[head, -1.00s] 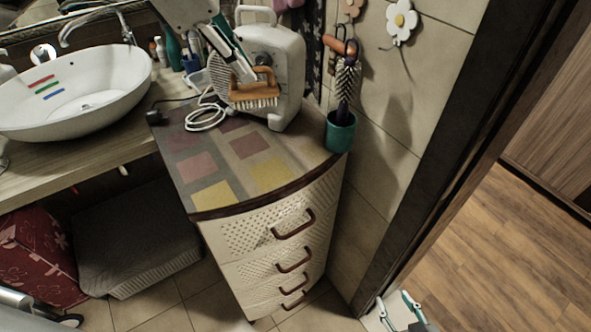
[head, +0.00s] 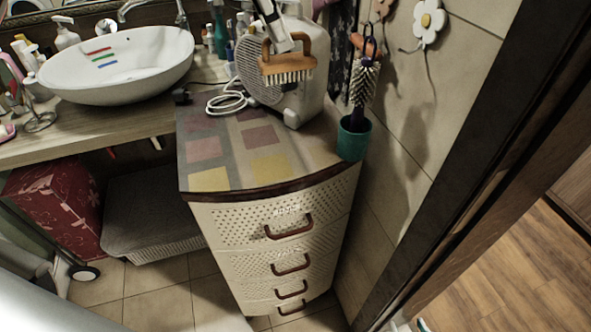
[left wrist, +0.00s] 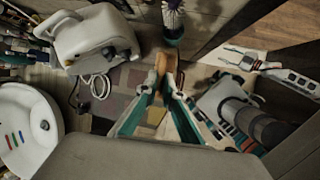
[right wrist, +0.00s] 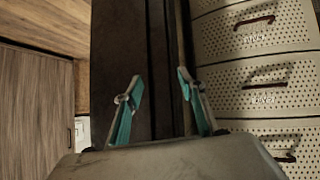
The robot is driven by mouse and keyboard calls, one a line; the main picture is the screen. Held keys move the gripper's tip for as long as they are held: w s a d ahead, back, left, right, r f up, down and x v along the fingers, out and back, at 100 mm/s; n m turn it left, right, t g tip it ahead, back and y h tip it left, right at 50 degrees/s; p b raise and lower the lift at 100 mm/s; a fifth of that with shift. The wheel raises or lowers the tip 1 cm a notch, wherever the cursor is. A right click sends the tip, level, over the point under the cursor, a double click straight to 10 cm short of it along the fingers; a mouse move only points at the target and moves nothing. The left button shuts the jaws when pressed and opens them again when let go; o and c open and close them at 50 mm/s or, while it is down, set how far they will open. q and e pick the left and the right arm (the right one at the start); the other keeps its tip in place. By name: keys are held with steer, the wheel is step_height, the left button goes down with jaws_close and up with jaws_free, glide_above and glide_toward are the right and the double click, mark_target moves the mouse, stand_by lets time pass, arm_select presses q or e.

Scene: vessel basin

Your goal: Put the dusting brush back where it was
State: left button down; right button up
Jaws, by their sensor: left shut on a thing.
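The dusting brush (head: 290,67) has an orange-brown wooden handle and pale bristles. My left gripper (head: 284,46) is shut on its handle and holds it in the air, bristles down, in front of the white heater as the head view shows it. In the left wrist view the brush (left wrist: 166,64) is between the two fingertips (left wrist: 164,82), seen mostly as its brown handle. My right gripper (right wrist: 160,77) is open and empty in the right wrist view, in front of a dark vertical frame. Only a sliver of it shows at the bottom of the head view.
A drawer cabinet (head: 262,168) with a patchwork top stands in the middle. On it are the white heater (head: 312,95), a white cable (head: 227,103) and a teal cup (head: 353,138) holding a bristly brush (head: 364,85). A basin (head: 120,62) is left. The cabinet top's front is clear.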

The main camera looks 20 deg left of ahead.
arm_select(q)
steer(key=shift+f, duration=0.5)
step_height(320, 180, down, 19)
steer(key=shift+f+b, duration=0.1)
steer(key=shift+b, duration=1)
arm_select(e)
steer(key=shift+w+d+f, duration=0.25)
steer(key=shift+w+f, duration=0.05)
steer(key=shift+f, duration=0.35)
steer(key=shift+f, duration=0.1)
arm_select(q)
steer(key=c, duration=2.5)
jaws_free()
steer(key=shift+f, duration=0.1)
steer(key=shift+c, duration=0.2)
steer(key=o, duration=0.4)
steer(key=shift+c, duration=0.2)
